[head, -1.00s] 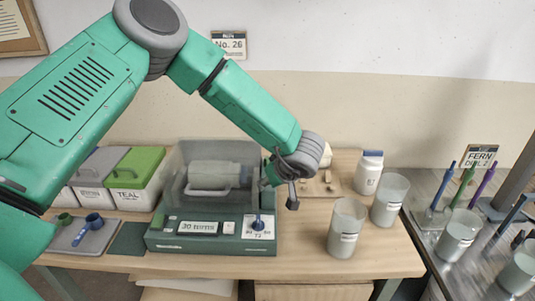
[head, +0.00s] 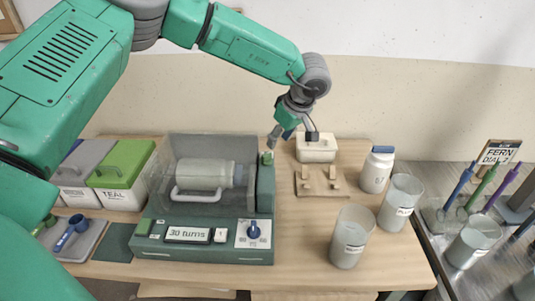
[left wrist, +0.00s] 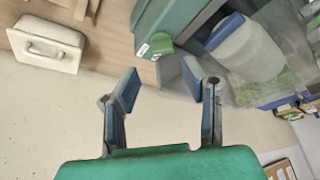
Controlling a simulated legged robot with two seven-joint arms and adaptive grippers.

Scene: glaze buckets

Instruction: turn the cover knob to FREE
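The machine (head: 163,244) stands on the wooden table with a clear cover (head: 154,172) over a pale jar (head: 205,173) lying on its side. A small green cover knob (head: 267,158) sits on top of the green housing at its right. In the left wrist view the green knob (left wrist: 161,43) is beyond the fingertips, beside small white labels I cannot read. A blue dial (head: 253,230) is on the front panel. My left gripper (head: 293,137) is above and just right of the knob. In the left wrist view its fingers (left wrist: 160,82) are apart and empty. My right gripper is not in view.
A cream box with a handle (head: 318,149) and a wooden stand (head: 322,185) are right of the machine. A blue-lidded jar (head: 376,170) and grey containers (head: 352,237) stand farther right.

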